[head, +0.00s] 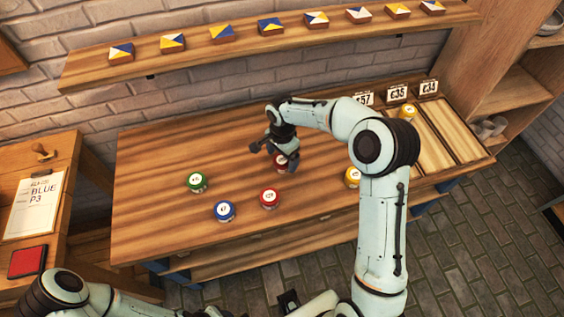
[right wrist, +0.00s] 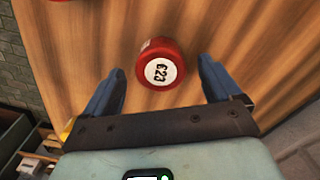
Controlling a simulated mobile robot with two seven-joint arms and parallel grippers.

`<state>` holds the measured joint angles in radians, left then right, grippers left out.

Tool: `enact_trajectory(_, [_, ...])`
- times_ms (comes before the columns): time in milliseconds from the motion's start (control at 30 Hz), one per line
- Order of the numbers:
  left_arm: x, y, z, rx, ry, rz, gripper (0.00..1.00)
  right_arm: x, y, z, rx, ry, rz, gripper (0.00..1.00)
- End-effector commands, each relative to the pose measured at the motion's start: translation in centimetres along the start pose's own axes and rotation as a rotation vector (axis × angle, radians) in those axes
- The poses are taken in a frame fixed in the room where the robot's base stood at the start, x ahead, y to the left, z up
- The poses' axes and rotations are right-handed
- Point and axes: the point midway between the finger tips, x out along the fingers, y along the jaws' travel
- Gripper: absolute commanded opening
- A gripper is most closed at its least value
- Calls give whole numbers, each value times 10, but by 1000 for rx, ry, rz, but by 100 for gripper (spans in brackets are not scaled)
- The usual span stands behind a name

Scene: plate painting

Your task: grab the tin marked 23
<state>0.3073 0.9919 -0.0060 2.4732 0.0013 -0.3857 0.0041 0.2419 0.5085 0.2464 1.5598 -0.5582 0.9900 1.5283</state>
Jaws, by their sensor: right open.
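The red tin marked 23 (right wrist: 158,64) stands upright on the wooden table (right wrist: 95,30), its white label facing up in the right wrist view. My right gripper (right wrist: 160,80) is open, with its blue fingers on either side of the tin's near part and a gap to each. In the head view the right gripper (head: 274,155) is low over the table, and the red tin (head: 281,164) beneath it is partly hidden. My left gripper cannot be made out in the head view.
Another red tin (head: 269,199), a blue tin (head: 225,211) and a green tin (head: 197,182) stand nearer the front left. A yellow tin (head: 352,176) is beside my right arm. Another yellow tin (head: 408,111) is by the number cards. A shelf (head: 210,52) of painted blocks runs behind.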

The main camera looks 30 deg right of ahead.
Motion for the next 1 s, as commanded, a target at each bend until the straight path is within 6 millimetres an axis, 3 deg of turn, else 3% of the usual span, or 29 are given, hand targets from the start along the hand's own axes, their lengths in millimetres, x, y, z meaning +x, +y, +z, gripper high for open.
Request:
enact_trajectory(133, [-1,0,0,0,1,0,43,18,0,0,1,-1,2,91])
enact_trajectory(400, [-1,0,0,0,1,0,43,22,0,0,0,1,-1,91])
enact_trajectory(433, [-1,0,0,0,1,0,43,22,0,0,0,1,-1,88])
enact_trajectory(600, [-1,0,0,0,1,0,43,22,0,0,0,1,-1,32])
enact_trajectory(633, [-1,0,0,0,1,0,43,21,0,0,0,1,-1,27])
enact_trajectory(1000, [-1,0,0,0,1,0,43,16,-1,0,1,2,-2,27])
